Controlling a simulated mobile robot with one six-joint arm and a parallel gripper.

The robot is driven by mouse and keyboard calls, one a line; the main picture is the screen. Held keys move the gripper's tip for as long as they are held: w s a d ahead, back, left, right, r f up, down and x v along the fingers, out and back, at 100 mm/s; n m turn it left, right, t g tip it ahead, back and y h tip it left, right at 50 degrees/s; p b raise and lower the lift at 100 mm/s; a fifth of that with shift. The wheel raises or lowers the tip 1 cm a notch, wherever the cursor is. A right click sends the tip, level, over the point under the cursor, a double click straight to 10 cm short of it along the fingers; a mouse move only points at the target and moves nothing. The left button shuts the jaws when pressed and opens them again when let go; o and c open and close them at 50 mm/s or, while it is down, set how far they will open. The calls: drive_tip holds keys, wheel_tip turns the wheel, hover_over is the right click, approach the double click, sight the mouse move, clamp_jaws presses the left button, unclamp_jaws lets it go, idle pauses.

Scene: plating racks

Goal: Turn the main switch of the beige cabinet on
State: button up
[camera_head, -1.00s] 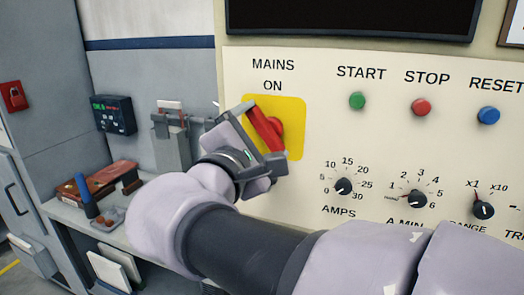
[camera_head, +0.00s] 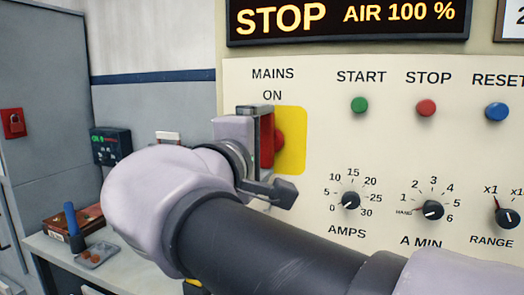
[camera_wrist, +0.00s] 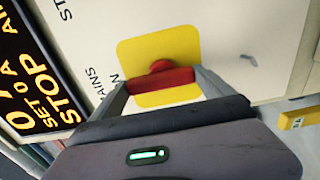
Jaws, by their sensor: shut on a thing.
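The beige cabinet (camera_head: 300,215) fills the right of the head view. Its main switch has a red handle (camera_head: 267,137) on a yellow plate (camera_head: 291,140) under the words MAINS and ON. The handle stands upright, in line with the ON label. My gripper (camera_head: 268,150) is shut on the red handle, one finger above and one below. In the wrist view the red handle (camera_wrist: 160,77) lies between both fingers, in front of the yellow plate (camera_wrist: 135,56). The display (camera_head: 345,20) above is lit and reads STOP and AIR 100 %.
Green (camera_head: 359,105), red (camera_head: 426,107) and blue (camera_head: 497,112) buttons stand right of the switch. The AMPS knob (camera_head: 350,200) and A MIN knob (camera_head: 433,209) sit below them, close to my arm.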

idle(0.5)
drive_tip(key=o, duration=1.1)
drive_tip(key=shift+s, duration=0.1)
drive_tip(key=p+v, duration=0.5)
drive_tip(key=v, duration=1.2)
